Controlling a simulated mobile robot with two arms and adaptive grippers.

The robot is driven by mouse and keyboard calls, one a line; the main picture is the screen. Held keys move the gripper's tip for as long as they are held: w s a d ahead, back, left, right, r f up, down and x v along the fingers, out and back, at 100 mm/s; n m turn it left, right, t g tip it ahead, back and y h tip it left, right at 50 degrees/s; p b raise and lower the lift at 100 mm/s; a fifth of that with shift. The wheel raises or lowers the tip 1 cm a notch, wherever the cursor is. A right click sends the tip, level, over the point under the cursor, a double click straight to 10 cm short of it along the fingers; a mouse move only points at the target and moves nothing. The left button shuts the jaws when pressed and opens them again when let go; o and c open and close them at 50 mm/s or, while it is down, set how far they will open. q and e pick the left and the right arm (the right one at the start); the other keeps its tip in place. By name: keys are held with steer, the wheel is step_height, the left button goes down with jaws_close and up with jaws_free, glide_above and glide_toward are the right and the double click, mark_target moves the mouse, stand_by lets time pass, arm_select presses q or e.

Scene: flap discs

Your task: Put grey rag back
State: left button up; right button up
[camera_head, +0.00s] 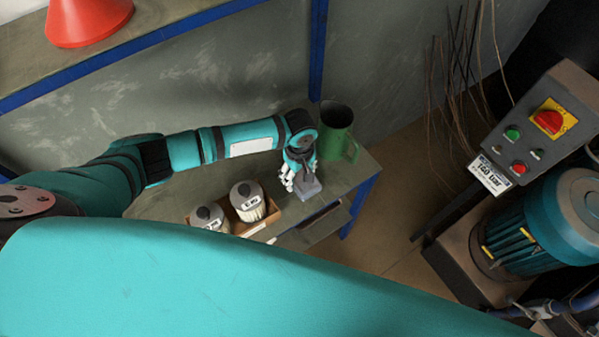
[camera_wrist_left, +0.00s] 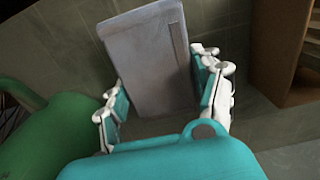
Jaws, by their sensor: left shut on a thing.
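The grey rag (camera_head: 309,187) is a small folded block at the right end of the workbench (camera_head: 335,181). My left gripper (camera_head: 298,181) is shut on it. In the left wrist view the rag (camera_wrist_left: 148,58) is a flat grey slab between the two fingers of the gripper (camera_wrist_left: 165,100). I cannot tell whether the rag touches the bench top. My right gripper is not in view.
A green jug (camera_head: 336,128) stands right behind the gripper. A cardboard box (camera_head: 262,218) with white canisters (camera_head: 247,201) is to the left. Bare bench shows at the right end. A motor (camera_head: 545,225) and control box (camera_head: 548,118) stand at the right.

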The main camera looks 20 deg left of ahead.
mark_target(300, 173)
arm_select(q)
steer(key=o, duration=0.7)
steer(key=shift+f, duration=0.15)
steer(key=o, duration=0.5)
steer(key=shift+c, duration=0.2)
steer(key=shift+r, duration=0.6)
step_height(300, 173, up, 11)
steer(key=shift+b, duration=0.35)
steer(key=shift+r, duration=0.1)
